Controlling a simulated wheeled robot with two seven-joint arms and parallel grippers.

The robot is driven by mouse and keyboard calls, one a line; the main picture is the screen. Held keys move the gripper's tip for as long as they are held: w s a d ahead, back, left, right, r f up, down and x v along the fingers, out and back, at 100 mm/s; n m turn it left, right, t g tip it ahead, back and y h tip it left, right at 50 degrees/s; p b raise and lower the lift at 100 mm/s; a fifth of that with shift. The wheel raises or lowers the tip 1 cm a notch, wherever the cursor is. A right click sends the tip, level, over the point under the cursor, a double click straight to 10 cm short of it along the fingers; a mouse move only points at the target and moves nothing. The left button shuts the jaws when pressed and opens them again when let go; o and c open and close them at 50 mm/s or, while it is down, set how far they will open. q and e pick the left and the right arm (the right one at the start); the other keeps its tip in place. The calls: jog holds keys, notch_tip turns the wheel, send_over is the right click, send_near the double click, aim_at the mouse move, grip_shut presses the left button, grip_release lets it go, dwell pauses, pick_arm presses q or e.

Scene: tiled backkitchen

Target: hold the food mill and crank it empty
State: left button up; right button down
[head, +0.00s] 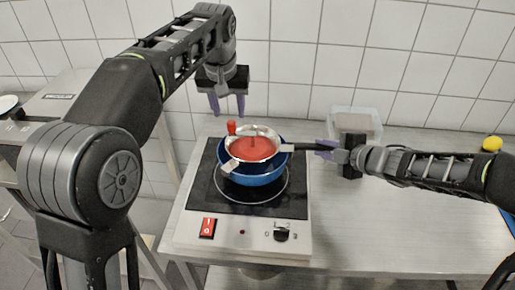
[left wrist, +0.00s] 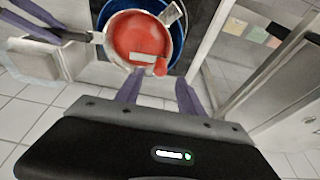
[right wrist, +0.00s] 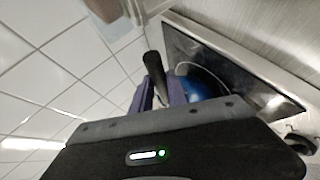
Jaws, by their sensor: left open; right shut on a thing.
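The food mill (head: 268,157) is a metal bowl with red contents, resting on a blue pot (head: 257,179). Its red crank knob (head: 231,127) stands up at the back left of the rim. In the left wrist view the mill (left wrist: 140,40) shows with the red knob (left wrist: 160,67) nearest me. My left gripper (head: 228,112) is open and empty, behind and above the knob, apart from it. My right gripper (head: 322,150) is shut on the mill's dark long handle, right of the pot. The handle (right wrist: 152,64) also shows between the fingers in the right wrist view.
The pot stands on a black-topped hot plate (head: 202,187) with a red switch and a dial. A clear container (head: 354,122) stands behind my right gripper, and a yellow ball (head: 492,143) lies at the right. The steel table (head: 400,215) is clear at front right. A tiled wall is behind.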

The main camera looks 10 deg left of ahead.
aim_at(232, 122)
pick_arm(q)
jog(key=shift+x, duration=2.5)
jog(key=shift+c, duration=0.3)
grip_shut()
